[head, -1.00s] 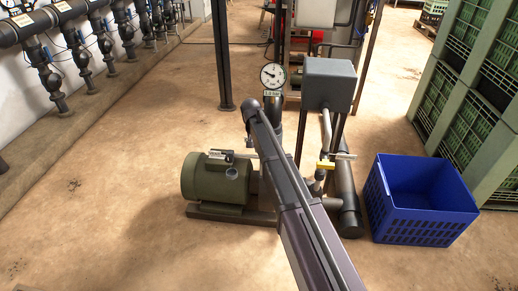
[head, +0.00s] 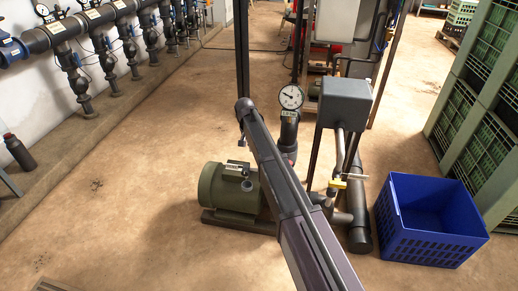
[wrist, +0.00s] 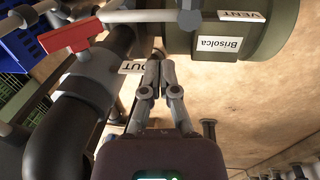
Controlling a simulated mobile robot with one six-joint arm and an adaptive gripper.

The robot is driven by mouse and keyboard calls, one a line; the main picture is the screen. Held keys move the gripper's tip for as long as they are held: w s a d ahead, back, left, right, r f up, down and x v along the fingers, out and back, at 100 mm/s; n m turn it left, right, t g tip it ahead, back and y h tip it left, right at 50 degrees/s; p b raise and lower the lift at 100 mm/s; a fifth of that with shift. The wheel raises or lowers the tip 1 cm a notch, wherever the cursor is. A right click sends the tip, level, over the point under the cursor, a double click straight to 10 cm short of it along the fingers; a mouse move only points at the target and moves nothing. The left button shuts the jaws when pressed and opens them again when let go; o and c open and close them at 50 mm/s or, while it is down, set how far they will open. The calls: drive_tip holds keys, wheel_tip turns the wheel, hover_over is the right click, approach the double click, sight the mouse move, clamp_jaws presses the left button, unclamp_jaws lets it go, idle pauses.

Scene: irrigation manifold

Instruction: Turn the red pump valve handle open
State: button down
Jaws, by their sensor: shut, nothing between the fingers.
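The red valve handle (wrist: 76,34) shows in the wrist view at the upper left, on a grey valve body (wrist: 90,75) above a dark bent pipe. My gripper (wrist: 154,64) is shut and empty, its fingertips together to the right of the handle and apart from it in the picture. The tips show just beside a white OUT label (wrist: 133,67). In the head view my arm crosses in front of the pump pipework; I cannot make out the red handle or my gripper there.
The green pump motor (head: 228,188) also shows in the wrist view (wrist: 255,30).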

drive_tip(key=shift+w+a+r+p, duration=0.1)
drive_tip(key=shift+a+r+p, duration=0.2)
drive_tip(key=shift+a+r, duration=0.25)
drive_tip(key=c, duration=0.7)
unclamp_jaws()
drive_tip(key=shift+d+f, duration=0.15)
drive_tip(key=shift+d, duration=0.05)
drive_tip(key=shift+o, duration=1)
drive_tip(key=shift+s+d+f, duration=0.1)
drive_tip(key=shift+s+d, duration=0.1)
drive_tip(key=shift+d, duration=0.1)
drive_tip(key=s+d+m+t+y+b, duration=0.1)
drive_tip(key=s+d+t+y+b, duration=0.1)
drive_tip(key=d, duration=0.8)
drive_tip(key=s+d+t+y+b, duration=0.3)
drive_tip(key=s+d+y, duration=0.3)
drive_tip(key=d, duration=0.5)
drive_tip(key=shift+r+m+t+y, duration=0.4)
drive_tip(key=shift+t, duration=0.1)
drive_tip(key=shift+w+f, duration=0.1)
